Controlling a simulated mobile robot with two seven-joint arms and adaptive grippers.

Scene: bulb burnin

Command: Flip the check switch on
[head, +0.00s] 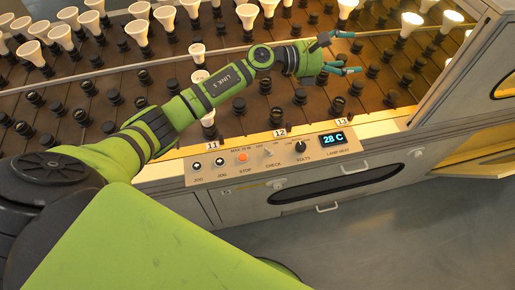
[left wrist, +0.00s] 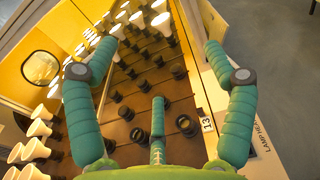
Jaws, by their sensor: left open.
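The control panel (head: 280,157) is on the front edge of the bench. The check switch (head: 267,152) is a small lever above the CHECK label, between the orange stop button (head: 243,157) and the black volts knob (head: 300,147). Its on or off position is too small to tell. My left gripper (head: 348,53) is open and empty over the rows of sockets, up and to the right of the switch and apart from it. In the left wrist view its spread fingers (left wrist: 160,50) frame dark sockets; the switch is not visible there. My right gripper is not in view.
White bulbs (head: 140,32) stand in rows at the back, several lit at the right. Black empty sockets (head: 277,117) line the front rows behind the panel. A display (head: 334,139) reads 28 C. A cabinet side (head: 455,65) rises at right. Floor (head: 440,220) in front is clear.

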